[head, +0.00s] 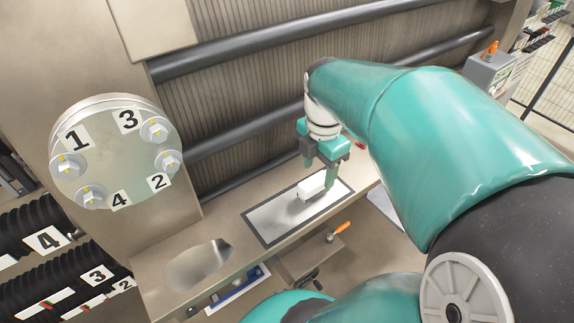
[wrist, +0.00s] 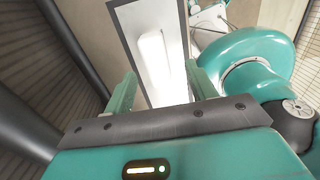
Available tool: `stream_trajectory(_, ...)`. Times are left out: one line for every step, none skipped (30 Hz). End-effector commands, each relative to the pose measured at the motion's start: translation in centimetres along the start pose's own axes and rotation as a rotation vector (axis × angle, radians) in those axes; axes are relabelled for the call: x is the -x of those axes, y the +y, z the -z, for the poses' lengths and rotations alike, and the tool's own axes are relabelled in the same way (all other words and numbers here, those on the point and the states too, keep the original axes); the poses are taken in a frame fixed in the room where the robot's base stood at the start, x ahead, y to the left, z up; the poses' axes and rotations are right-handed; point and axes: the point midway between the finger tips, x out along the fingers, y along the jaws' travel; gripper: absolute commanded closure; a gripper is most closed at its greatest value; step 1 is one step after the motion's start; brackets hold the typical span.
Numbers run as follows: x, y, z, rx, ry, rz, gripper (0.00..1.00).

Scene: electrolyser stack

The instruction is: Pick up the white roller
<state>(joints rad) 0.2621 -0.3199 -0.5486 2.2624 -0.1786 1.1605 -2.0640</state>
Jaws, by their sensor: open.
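The white roller (head: 311,187) lies on a pale rectangular mat with a dark border (head: 268,222) on the bench. In the wrist view the roller (wrist: 153,58) is a long white shape on the mat, beyond and between my fingers. My gripper (head: 320,171) is over the mat, close to the roller, with its fingers pointing down. In the wrist view my gripper (wrist: 163,90) is open, one finger to each side, with nothing held. I cannot tell the exact height gap to the roller.
A round flange with numbered bolts (head: 118,148) stands at left. Dark horizontal pipes (head: 250,42) run behind the bench. A shiny plate (head: 198,264) lies on the bench left of the mat. An orange-handled tool (head: 338,231) is in front. A grey box (head: 490,70) stands at right.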

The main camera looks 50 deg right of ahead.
Motion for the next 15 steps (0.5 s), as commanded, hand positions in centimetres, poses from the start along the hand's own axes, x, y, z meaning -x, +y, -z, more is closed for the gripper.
stream_trajectory(-0.7,0.1,0.0,0.0,0.0,0.004,0.44)
stream_trajectory(-0.9,0.1,0.1,0.0,0.001,0.004,0.44)
stream_trajectory(-1.2,0.1,0.1,0.001,0.0,0.002,0.44)
stream_trajectory(-1.4,0.1,0.1,0.001,0.0,0.002,0.44)
stream_trajectory(-1.5,0.1,0.1,0.0,0.0,0.002,0.44)
stream_trajectory(-1.8,0.1,0.2,0.0,0.0,0.002,0.44)
stream_trajectory(-2.1,0.1,0.2,0.0,0.0,0.003,0.44)
stream_trajectory(-2.5,0.2,0.2,0.0,0.0,0.003,0.44)
stream_trajectory(-3.1,0.1,0.3,0.0,0.001,0.005,0.44)
stream_trajectory(-3.6,0.2,0.3,0.001,0.0,0.005,0.44)
stream_trajectory(-4.1,0.2,0.4,0.001,0.0,0.005,0.44)
stream_trajectory(-4.8,0.2,0.4,0.001,0.0,0.005,0.44)
stream_trajectory(-5.2,0.2,0.4,0.001,0.0,0.006,0.44)
stream_trajectory(-5.6,0.3,0.4,0.001,0.0,0.005,0.44)
stream_trajectory(-6.0,0.3,0.4,0.0,-0.001,0.004,0.44)
